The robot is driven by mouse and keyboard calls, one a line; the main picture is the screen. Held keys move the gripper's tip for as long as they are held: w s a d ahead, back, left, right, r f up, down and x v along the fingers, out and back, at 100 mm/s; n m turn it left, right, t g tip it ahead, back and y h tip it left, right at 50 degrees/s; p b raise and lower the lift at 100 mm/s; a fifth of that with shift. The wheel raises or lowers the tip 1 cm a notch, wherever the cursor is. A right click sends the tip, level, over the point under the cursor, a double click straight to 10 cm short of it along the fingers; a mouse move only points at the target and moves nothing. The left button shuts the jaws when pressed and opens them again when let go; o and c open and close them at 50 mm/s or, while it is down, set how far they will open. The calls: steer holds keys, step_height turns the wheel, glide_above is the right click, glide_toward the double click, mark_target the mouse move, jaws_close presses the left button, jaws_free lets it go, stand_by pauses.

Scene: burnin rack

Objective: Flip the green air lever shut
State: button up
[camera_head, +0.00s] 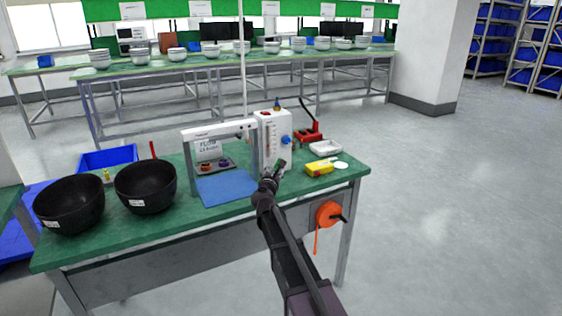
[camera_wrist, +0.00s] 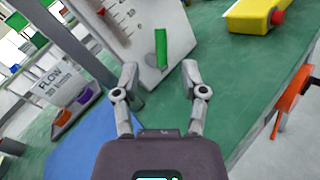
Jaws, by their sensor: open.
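The green air lever (camera_wrist: 161,48) shows in the wrist view as a short upright green bar on the lower part of a white panel box (camera_wrist: 150,25). My gripper (camera_wrist: 159,72) is open and empty, with one finger to the lower left and one to the lower right of the lever. The fingers appear apart from the lever. In the head view, my gripper (camera_head: 277,168) is in front of the white box (camera_head: 268,136), above the green bench (camera_head: 230,215). It hides part of the box's lower front, and the lever is too small there to make out.
A blue mat (camera_head: 228,187) under a white frame (camera_head: 190,160) lies left of my gripper. A yellow box (camera_head: 319,168) with a red button, a white tray (camera_head: 325,147) and a red tool (camera_head: 308,137) stand right. Two black bowls (camera_head: 146,188) are far left.

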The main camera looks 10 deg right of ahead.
steer(key=shift+x, duration=4)
